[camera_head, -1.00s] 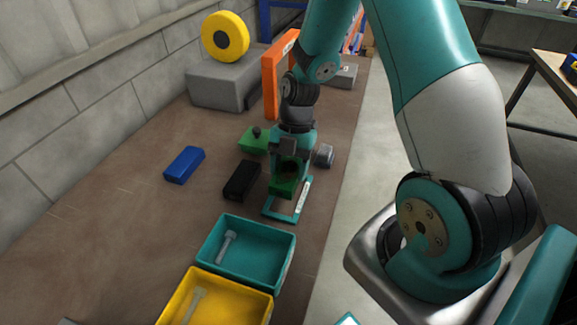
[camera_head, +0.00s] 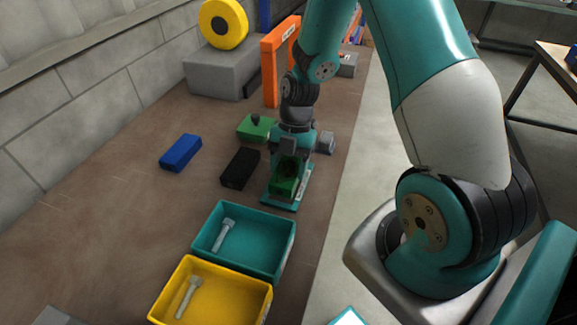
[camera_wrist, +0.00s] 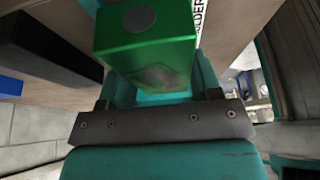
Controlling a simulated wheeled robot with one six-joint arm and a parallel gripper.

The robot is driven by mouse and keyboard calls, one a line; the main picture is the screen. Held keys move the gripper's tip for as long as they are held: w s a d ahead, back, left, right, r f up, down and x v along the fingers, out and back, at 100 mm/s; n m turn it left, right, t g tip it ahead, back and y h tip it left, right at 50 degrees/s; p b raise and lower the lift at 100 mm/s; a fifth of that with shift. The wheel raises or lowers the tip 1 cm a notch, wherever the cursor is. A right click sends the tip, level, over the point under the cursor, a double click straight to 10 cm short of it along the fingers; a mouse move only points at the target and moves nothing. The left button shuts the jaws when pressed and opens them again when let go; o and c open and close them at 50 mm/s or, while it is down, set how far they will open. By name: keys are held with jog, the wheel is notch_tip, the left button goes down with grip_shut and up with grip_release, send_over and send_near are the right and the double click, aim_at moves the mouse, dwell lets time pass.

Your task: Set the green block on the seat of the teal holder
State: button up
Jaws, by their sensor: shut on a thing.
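The green block (camera_head: 284,180) is held in my gripper (camera_head: 288,166), which is shut on it. In the wrist view the green block (camera_wrist: 145,60) fills the upper middle, in front of the grey bar of my gripper. The teal holder (camera_head: 278,205) lies at the bench's right edge, under and around the block in the head view. The block and the arm hide most of the holder's seat, and I cannot tell whether the block touches it.
A black block (camera_head: 240,168) lies just left of the holder. A green piece with a dark knob (camera_head: 257,128) and a grey part (camera_head: 325,142) are close behind. A teal bin (camera_head: 243,238) and a yellow bin (camera_head: 213,290) stand in front. A blue block (camera_head: 181,153) lies left.

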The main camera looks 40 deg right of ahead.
jog(key=shift+f, duration=0.2)
dwell(0.5)
jog(key=shift+f+b, duration=0.75)
jog(key=shift+f, duration=0.1)
jog(key=shift+s+f+b, duration=0.15)
jog(key=shift+f+b, duration=0.15)
jog(key=o, duration=1.4)
jog(key=shift+a+f, duration=0.1)
jog(key=shift+s, duration=0.1)
jog(key=b+v, duration=0.1)
jog(key=v, duration=1.7)
jog(key=shift+w+r, duration=0.25)
jog(key=shift+r, duration=0.15)
